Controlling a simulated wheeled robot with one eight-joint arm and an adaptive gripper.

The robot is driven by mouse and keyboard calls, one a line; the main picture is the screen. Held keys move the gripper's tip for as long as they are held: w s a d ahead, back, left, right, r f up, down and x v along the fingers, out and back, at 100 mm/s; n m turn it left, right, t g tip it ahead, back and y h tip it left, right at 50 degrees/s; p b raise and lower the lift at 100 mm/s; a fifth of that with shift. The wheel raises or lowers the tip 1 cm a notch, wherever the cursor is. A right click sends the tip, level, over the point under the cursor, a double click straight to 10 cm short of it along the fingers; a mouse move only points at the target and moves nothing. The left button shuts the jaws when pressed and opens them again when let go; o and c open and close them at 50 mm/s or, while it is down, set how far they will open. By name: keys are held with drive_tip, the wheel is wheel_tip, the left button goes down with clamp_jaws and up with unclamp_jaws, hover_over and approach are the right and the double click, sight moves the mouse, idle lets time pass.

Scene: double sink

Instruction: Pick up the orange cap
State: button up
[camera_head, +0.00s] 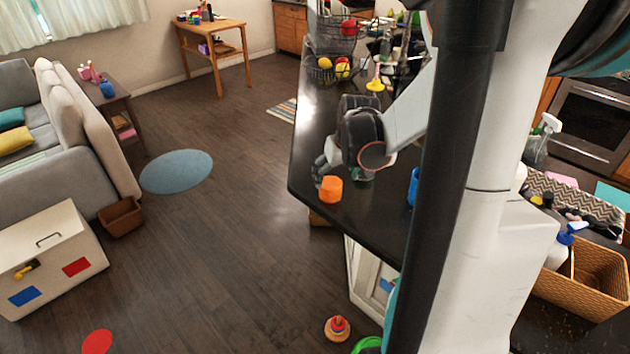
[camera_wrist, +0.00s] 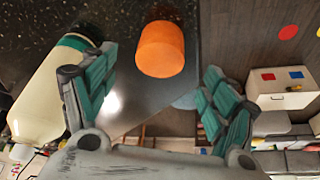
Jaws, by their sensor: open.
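The orange cap (camera_head: 330,189) stands on the dark countertop near its left edge in the head view. In the wrist view the orange cap (camera_wrist: 160,49) shows large at upper centre, ahead of the gap between the fingers. My gripper (camera_head: 342,170) is just behind the cap in the head view, low over the counter. In the wrist view my gripper (camera_wrist: 158,85) has its two green-padded fingers spread wide, with nothing between them. No finger visibly touches the cap.
A blue object (camera_head: 413,187) is to the cap's right in the head view. A wire fruit basket (camera_head: 325,72) stands farther back. The counter edge is close to the cap.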

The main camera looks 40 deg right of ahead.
sight(331, 183)
drive_tip(key=shift+b+x, duration=0.5)
drive_tip(key=shift+x, duration=3.05)
drive_tip(key=shift+w+r, duration=0.1)
drive_tip(key=shift+w, duration=0.05)
drive_tip(key=c, duration=0.9)
